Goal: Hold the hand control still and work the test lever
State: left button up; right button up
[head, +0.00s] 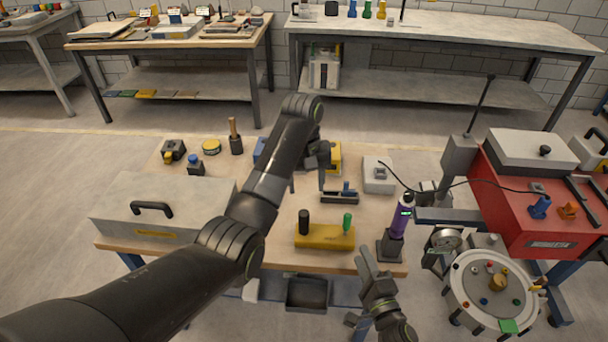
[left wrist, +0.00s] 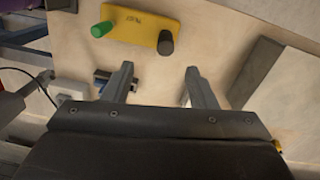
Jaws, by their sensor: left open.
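A purple and black hand-held unit with a small green display (head: 402,215) stands in a dark holder at the table's right edge; I take it as the hand control. A thin black cable runs near it. A yellow block (head: 325,240) carries a black upright post (head: 304,222) and a green upright handle (head: 347,222). It also shows in the left wrist view (left wrist: 143,29); which part is the test lever I cannot tell. My left gripper (head: 322,180) is open and empty, beyond the yellow block; its fingers show in the wrist view (left wrist: 159,72). My right gripper (head: 364,258) is low at the table's front edge, below the hand control.
A grey case with a handle (head: 150,213) covers the table's left. A blue-based device (head: 343,194) and a pale box (head: 378,176) stand near my left gripper. A red machine (head: 530,210) and a round drum with a gauge (head: 490,285) stand at the right.

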aim_at(304, 222)
pick_arm(q)
jog(key=shift+y, duration=0.3)
jog(key=f, duration=1.5)
jog(key=shift+w+a+f, duration=0.25)
jog(key=shift+a+f, duration=0.05)
jog(key=shift+f, duration=0.05)
